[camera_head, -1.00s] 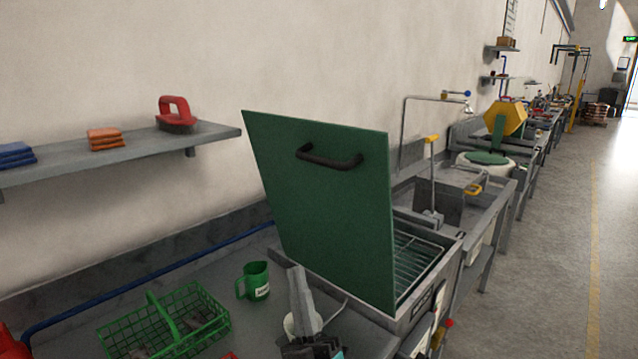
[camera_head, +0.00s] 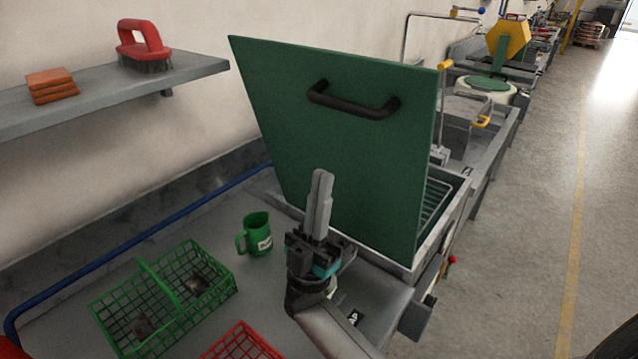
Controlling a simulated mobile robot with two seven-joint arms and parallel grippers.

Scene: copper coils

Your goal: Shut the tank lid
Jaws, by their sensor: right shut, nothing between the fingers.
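The green tank lid (camera_head: 290,110) stands raised, tilted up, with a black handle (camera_head: 353,101) on the face toward me. The grey tank (camera_head: 428,248) is under and behind it, and a wire rack (camera_head: 436,200) shows inside past the lid's right edge. My right gripper (camera_head: 321,176) points up in front of the lid's lower part, below the handle. Its fingers are shut together and empty. I cannot tell whether the fingertips touch the lid. My left gripper is out of view.
On the bench left of the tank are a green mug (camera_head: 257,233), a green wire basket (camera_head: 187,283) and a red basket (camera_head: 243,343). A shelf (camera_head: 200,70) on the wall holds a red brush (camera_head: 144,47) and orange cloths (camera_head: 52,85). The floor at right is clear.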

